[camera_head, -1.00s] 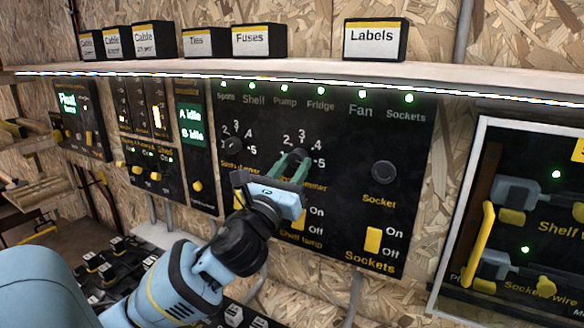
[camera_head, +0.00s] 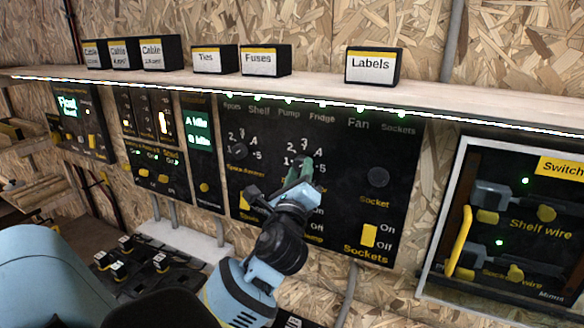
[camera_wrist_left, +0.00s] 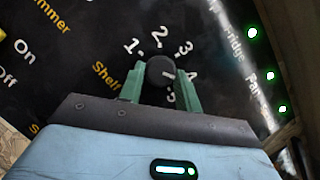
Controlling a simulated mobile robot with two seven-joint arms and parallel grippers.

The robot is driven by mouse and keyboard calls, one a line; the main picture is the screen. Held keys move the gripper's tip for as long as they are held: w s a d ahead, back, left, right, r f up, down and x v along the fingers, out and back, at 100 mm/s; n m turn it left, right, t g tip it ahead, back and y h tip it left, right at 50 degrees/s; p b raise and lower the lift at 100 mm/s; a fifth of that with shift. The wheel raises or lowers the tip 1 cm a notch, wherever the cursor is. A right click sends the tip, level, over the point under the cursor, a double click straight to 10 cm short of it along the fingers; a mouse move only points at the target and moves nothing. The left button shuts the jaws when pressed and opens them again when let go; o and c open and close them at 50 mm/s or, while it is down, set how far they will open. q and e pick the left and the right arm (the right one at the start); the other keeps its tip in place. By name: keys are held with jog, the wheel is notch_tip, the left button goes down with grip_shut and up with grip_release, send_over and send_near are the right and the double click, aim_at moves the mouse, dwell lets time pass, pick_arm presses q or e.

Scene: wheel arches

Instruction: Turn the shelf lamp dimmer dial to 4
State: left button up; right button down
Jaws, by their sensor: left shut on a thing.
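The shelf lamp dimmer dial (camera_wrist_left: 160,70) is a round black knob on the black panel, with the numbers 1 to 5 around it in the left wrist view. My left gripper (camera_wrist_left: 160,78) has its green fingers on either side of the knob and is shut on it. I cannot clearly read which number the dial points at. In the head view the left gripper (camera_head: 302,168) reaches up to the dial from below and hides most of it. My right gripper is not in view.
A second dimmer dial (camera_head: 238,152) sits to the left on the panel, and the socket knob (camera_head: 378,177) to the right. Yellow switches (camera_head: 369,236) lie below. The shelf (camera_head: 330,98) with label boxes runs above. A glazed cabinet with a yellow handle (camera_head: 461,241) stands at right.

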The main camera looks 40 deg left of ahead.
pick_arm(q)
jog(key=shift+r+n+g+p, duration=0.25)
jog(key=shift+n+g+p, duration=0.15)
jog(key=shift+n, duration=0.6)
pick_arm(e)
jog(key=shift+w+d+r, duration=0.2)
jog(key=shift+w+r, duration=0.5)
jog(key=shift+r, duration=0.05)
pick_arm(q)
jog(key=shift+f, duration=0.1)
jog(key=o, duration=1)
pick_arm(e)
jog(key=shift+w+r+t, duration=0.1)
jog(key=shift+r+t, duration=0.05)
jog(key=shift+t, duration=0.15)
pick_arm(q)
jog(key=v, duration=0.8)
jog(key=shift+b, duration=0.35)
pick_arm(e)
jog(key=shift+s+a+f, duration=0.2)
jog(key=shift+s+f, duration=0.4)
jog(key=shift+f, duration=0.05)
pick_arm(q)
jog(key=shift+w, duration=0.1)
